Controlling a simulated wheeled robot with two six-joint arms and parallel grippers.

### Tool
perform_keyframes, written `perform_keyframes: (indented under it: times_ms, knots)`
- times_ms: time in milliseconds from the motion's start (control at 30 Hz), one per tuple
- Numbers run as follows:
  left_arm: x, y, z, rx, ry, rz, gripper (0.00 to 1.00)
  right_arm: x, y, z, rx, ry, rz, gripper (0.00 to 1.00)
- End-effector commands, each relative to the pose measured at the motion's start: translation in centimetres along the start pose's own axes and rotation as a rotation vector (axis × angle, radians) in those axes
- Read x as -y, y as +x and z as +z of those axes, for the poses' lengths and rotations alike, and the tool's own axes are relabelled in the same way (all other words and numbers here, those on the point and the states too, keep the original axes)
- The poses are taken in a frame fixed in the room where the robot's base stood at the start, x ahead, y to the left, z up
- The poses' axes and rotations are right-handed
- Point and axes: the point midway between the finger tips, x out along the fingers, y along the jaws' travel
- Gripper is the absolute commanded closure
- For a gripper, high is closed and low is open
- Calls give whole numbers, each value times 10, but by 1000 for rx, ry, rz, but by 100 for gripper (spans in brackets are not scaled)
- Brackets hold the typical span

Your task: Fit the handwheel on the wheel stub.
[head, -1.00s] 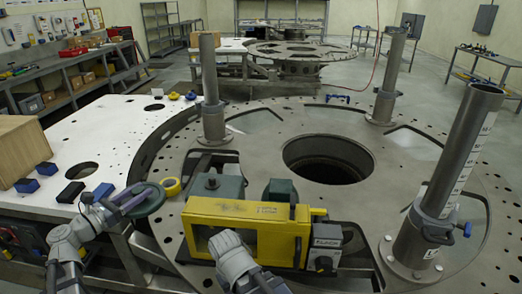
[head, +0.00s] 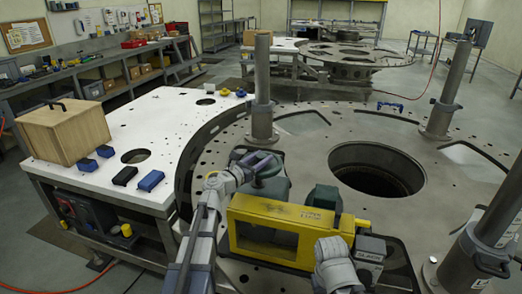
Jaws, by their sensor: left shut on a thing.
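My left gripper (head: 250,166) is shut on the handwheel (head: 268,160), a dark grey-green round wheel. The gripper holds it over the left end of the yellow-framed unit (head: 290,212), in front of the green-grey housing (head: 272,188) there. The wheel overlaps the housing in the picture. I cannot tell whether they touch. The wheel stub cannot be made out; the wheel, gripper or housing may hide it. My right arm (head: 335,268) ends low in front of the yellow frame's right part; its jaws cannot be made out clearly.
The unit sits on the round turret plate (head: 300,145), which has a large dark hole (head: 376,172). Upright grey posts (head: 262,90) stand on the plate. A white table (head: 165,110) at left carries a wooden box (head: 66,130) and small blue and black blocks.

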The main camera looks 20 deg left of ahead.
Motion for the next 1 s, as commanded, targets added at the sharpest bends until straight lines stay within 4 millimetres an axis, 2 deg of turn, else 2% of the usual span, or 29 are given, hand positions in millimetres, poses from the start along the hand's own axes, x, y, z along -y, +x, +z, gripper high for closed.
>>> perform_keyframes:
  times_ms: [33,200,567,767,1000]
  knots:
    - [-5,8,4,1,-1,46,100,0,-3,0,0,0,0,50]
    - [-22,18,6,1,-1,168,100,-1,-6,0,0,0,0,50]
    - [-28,20,4,1,-1,209,100,0,-4,0,0,0,0,50]
    - [-28,20,-6,1,-1,208,100,0,6,0,0,0,0,50]
    - [-28,19,-28,1,-1,207,100,3,28,-2,0,1,0,50]
